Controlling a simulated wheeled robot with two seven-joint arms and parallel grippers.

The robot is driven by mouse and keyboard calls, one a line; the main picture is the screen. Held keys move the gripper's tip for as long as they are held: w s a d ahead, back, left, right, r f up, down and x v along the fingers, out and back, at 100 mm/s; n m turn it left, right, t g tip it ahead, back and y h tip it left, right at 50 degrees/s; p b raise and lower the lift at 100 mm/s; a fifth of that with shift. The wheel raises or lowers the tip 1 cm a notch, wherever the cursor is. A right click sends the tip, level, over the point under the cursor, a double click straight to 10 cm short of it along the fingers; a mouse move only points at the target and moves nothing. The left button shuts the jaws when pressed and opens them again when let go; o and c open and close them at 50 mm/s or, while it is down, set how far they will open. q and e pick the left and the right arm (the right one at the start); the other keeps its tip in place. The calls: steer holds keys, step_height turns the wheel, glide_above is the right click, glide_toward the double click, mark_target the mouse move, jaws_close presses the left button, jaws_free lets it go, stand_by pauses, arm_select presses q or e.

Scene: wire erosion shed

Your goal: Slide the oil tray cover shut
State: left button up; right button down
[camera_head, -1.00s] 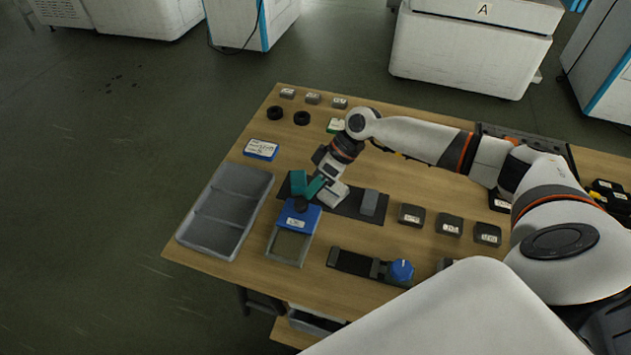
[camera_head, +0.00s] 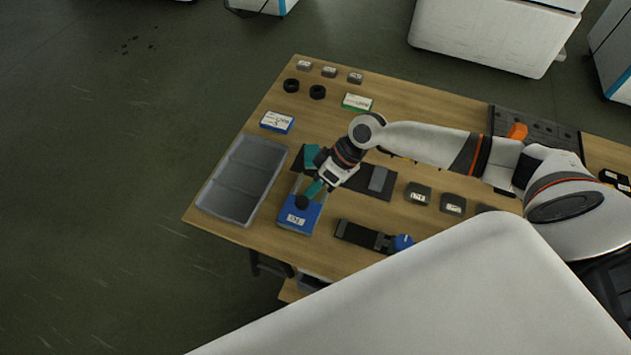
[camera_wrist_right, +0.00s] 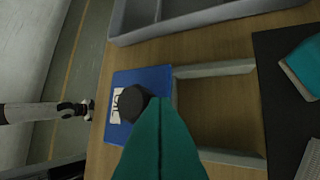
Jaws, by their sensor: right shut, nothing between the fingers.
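The oil tray is a shallow grey frame (camera_wrist_right: 215,69) on the wooden table. Its blue cover (camera_head: 300,216), with a white label and a round black knob (camera_wrist_right: 131,103), lies over the end nearest me. The far part of the frame is uncovered and shows brown inside in the right wrist view. My right gripper (camera_head: 313,190) has teal fingers, shut and empty. Its fingertips (camera_wrist_right: 160,104) are right beside the knob, on the side of the uncovered part; I cannot tell whether they touch it.
A grey compartment tray (camera_head: 206,208) stands left of the oil tray. A teal block (camera_head: 310,156) and a grey block (camera_head: 378,179) are on a dark mat (camera_head: 352,186) beyond it. A dark fixture with a blue knob (camera_head: 402,242) is to the right.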

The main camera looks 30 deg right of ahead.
steer(key=shift+s+f, duration=0.1)
steer(key=b+v, duration=0.1)
steer(key=v, duration=1.1)
steer(key=shift+b, duration=0.35)
